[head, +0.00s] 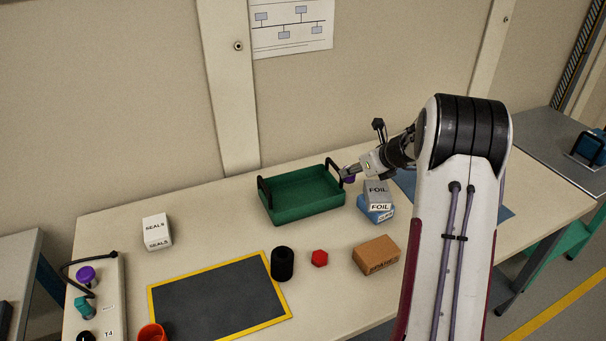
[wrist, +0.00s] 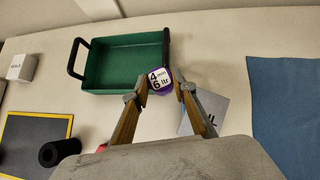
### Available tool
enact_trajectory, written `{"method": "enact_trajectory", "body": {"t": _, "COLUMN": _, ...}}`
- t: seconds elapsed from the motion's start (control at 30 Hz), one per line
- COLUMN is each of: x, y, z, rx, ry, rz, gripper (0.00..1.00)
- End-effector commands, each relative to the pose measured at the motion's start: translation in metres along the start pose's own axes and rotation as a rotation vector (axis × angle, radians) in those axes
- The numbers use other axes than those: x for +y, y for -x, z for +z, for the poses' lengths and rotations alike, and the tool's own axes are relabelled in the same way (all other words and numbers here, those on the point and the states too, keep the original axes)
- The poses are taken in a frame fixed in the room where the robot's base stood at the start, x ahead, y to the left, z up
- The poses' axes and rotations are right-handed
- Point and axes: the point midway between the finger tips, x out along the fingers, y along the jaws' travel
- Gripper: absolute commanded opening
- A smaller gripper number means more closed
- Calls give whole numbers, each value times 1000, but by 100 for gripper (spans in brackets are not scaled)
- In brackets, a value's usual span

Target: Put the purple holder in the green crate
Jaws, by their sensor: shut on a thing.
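The purple holder (wrist: 161,81) has a white top with printed text and is between my gripper's fingertips in the wrist view. My gripper (wrist: 162,89) is shut on it. In the head view a bit of the purple holder (head: 349,179) shows below my gripper (head: 347,172), mostly hidden by it. The green crate (head: 301,210), with black handles at both ends, stands just left of the holder. In the wrist view the crate (wrist: 112,90) is left of the fingertips, its right handle close to the holder. I cannot tell how high the holder is above the table.
A brown box (head: 377,255), red hexagonal piece (head: 319,258) and black cylinder (head: 282,264) stand in front. A dark yellow-edged mat (head: 220,304) and white SEALS box (head: 157,231) lie left.

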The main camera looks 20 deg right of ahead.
Motion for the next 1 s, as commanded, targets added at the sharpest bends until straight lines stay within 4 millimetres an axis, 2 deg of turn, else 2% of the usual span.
{"method": "enact_trajectory", "body": {"t": 0.1, "x": 33, "y": -21, "z": 19, "rx": -1, "ry": 67, "rz": 66, "gripper": 4}}
{"method": "enact_trajectory", "body": {"t": 0.3, "x": 84, "y": -48, "z": 43, "rx": 2, "ry": 165, "rz": 166, "gripper": 4}}
{"method": "enact_trajectory", "body": {"t": 0.5, "x": 117, "y": -63, "z": 54, "rx": 7, "ry": 226, "rz": 227, "gripper": 4}}
{"method": "enact_trajectory", "body": {"t": 0.7, "x": 127, "y": -67, "z": 58, "rx": 8, "ry": 245, "rz": 246, "gripper": 4}}
{"method": "enact_trajectory", "body": {"t": 1.0, "x": 127, "y": -67, "z": 58, "rx": 8, "ry": 245, "rz": 246, "gripper": 4}}
